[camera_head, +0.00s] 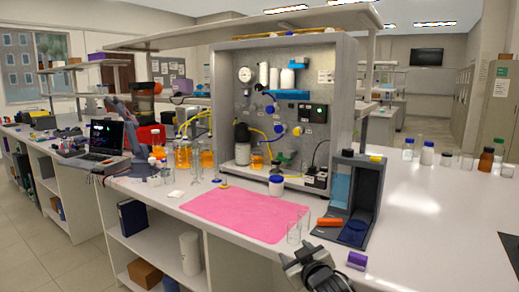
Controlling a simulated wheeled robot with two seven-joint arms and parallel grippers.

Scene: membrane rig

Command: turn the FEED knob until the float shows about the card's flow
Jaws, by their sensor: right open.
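A grey rig panel (262,85) stands on the bench at the middle. It carries a round gauge (245,75), white cylinders and several blue knobs, among them an upper one (270,110) and a lower one (279,129). The labels are too small to read, so I cannot tell which knob is FEED. I cannot make out the float or its reading. A small white card (326,77) is on the panel's upper right; its writing is unreadable. My right gripper (296,260) is open at the bottom, near the bench's front edge, well apart from the panel. My left gripper is not in view.
A pink mat (245,214) lies before the rig. Clear glasses (294,232) stand at its right corner, close to my right gripper. A dark stand (357,200) is right of the rig. Orange-filled bottles (183,155) stand left.

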